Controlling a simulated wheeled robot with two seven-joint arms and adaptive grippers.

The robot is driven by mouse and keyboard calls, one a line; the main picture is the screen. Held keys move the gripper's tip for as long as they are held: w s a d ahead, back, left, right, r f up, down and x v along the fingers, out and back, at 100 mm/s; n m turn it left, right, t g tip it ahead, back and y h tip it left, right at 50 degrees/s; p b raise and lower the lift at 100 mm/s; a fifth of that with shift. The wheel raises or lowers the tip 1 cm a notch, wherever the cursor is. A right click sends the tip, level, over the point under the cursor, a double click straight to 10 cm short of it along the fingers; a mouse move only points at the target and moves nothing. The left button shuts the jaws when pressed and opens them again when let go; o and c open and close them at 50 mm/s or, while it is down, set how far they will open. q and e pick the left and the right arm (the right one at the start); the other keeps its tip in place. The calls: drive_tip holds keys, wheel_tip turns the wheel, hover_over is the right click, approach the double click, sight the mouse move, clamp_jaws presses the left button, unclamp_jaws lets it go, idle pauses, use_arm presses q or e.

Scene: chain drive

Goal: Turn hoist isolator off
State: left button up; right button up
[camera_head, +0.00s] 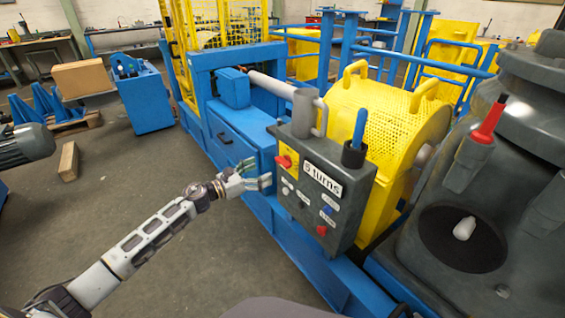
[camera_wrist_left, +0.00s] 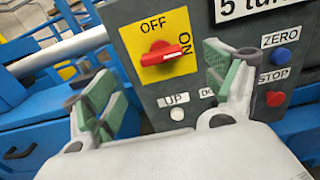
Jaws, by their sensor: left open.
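The hoist isolator is a red rotary knob (camera_head: 284,161) on a yellow plate at the upper left of the dark grey control box (camera_head: 325,213). The left wrist view shows the knob (camera_wrist_left: 165,52) close up, with OFF printed above it and ON at its right. Its handle lies roughly horizontal, with one end toward ON. My left gripper (camera_head: 258,177) is open and empty just left of the box. In the wrist view its green-padded fingers (camera_wrist_left: 158,82) stand apart on either side below the knob, not visibly touching it. My right gripper is out of view.
Below the isolator are a white UP button (camera_wrist_left: 178,97), a red STOP button (camera_wrist_left: 276,98) and a blue ZERO button (camera_wrist_left: 281,57). A blue-handled tool (camera_head: 359,130) stands on the box's right. The yellow drum guard (camera_head: 385,130) is behind. Open floor lies left.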

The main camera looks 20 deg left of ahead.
sight(280, 162)
use_arm(q)
drive_tip(key=shift+x, duration=3.9)
drive_tip(key=shift+b+x, duration=0.3)
drive_tip(key=shift+x, duration=0.7)
drive_tip(key=shift+w+d, duration=0.15)
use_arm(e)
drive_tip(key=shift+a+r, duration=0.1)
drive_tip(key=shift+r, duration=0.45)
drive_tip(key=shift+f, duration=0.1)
use_arm(q)
drive_tip(key=c, duration=1)
